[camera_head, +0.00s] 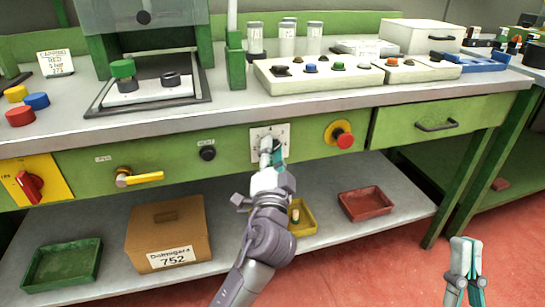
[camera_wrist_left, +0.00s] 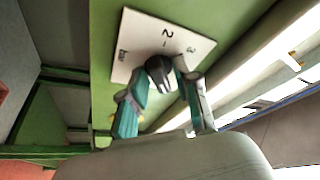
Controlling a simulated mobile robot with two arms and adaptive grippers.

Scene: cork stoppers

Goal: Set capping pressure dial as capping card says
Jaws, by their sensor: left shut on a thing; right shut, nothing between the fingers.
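The pressure dial's white plate (camera_head: 284,131) is on the green front panel of the bench. In the left wrist view the plate (camera_wrist_left: 138,35) shows the figures 2 and 3 and a small word that looks like "bar". My left gripper (camera_head: 272,147) is shut on the dark dial knob (camera_wrist_left: 158,70), a finger on each side. A pale mark shows on the knob, but its setting is unclear. The capping card (camera_head: 56,64) stands at the back left; its small print seems to read "RED 3 bar". My right gripper (camera_head: 466,243) is shut and empty, low at the right.
A black knob (camera_head: 207,153) and yellow lever (camera_head: 140,177) are left of the dial. A red stop button (camera_head: 345,140) is close on its right, then a drawer (camera_head: 437,124). A button box (camera_head: 320,80) sits above. Below, the shelf holds a cardboard box (camera_head: 168,230) and trays.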

